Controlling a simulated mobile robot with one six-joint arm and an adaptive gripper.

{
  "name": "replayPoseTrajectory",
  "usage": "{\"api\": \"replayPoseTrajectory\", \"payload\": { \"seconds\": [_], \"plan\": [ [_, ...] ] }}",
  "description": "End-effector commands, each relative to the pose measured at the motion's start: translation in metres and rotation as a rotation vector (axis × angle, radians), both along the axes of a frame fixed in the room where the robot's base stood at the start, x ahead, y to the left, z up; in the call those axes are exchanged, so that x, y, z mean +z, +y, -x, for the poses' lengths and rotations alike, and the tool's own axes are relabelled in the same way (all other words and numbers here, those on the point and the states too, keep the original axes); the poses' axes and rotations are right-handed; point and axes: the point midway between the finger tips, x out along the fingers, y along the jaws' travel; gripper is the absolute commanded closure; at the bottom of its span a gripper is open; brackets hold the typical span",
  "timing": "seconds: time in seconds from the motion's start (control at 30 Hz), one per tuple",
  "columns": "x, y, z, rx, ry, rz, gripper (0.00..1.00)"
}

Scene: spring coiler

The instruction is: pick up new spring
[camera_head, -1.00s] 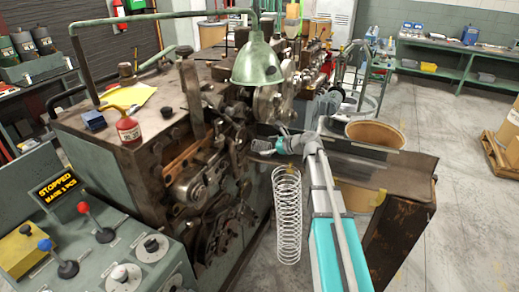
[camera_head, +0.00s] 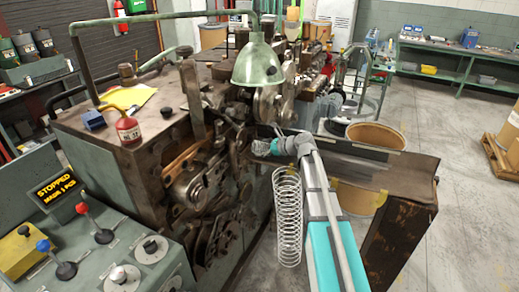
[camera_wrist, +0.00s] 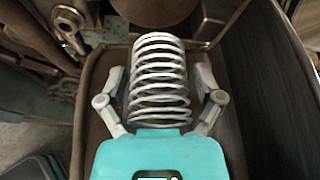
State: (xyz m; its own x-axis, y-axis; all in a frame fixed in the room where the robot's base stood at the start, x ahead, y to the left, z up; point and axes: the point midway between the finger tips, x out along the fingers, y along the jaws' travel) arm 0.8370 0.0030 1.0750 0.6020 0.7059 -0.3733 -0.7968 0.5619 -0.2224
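The spring (camera_wrist: 159,78) is a pale metal coil lying in a brown metal trough (camera_wrist: 92,100) in the wrist view. My gripper (camera_wrist: 158,72) is open, with one finger on each side of the spring. A narrow gap shows between the coil and each finger. The spring's near end lies close to the teal palm; I cannot tell whether they touch. In the head view my gripper (camera_head: 262,147) is small, at the trough beside the coiling machine (camera_head: 205,165), and its fingers are hard to make out.
A long white coil (camera_head: 288,215) hangs beside my arm. A brown round bin (camera_head: 375,134) stands behind the dark trough wall (camera_head: 385,160). The control panel (camera_head: 130,255) at lower left reads STOPPED. Open floor lies at the right.

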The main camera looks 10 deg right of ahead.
Motion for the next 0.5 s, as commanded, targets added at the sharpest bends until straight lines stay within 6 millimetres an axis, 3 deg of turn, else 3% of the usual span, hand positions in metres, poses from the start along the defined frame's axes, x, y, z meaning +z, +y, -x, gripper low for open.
{"api": "replayPoseTrajectory", "payload": {
  "seconds": [0.03,0.27,0.5],
  "plan": [
    [0.0000,-0.0002,0.0000,0.000,0.000,0.000,0.37],
    [0.0000,-0.0005,0.0000,0.000,0.000,0.000,0.78],
    [0.0002,-0.0008,0.0000,-0.001,0.000,0.000,0.78]
  ]
}}
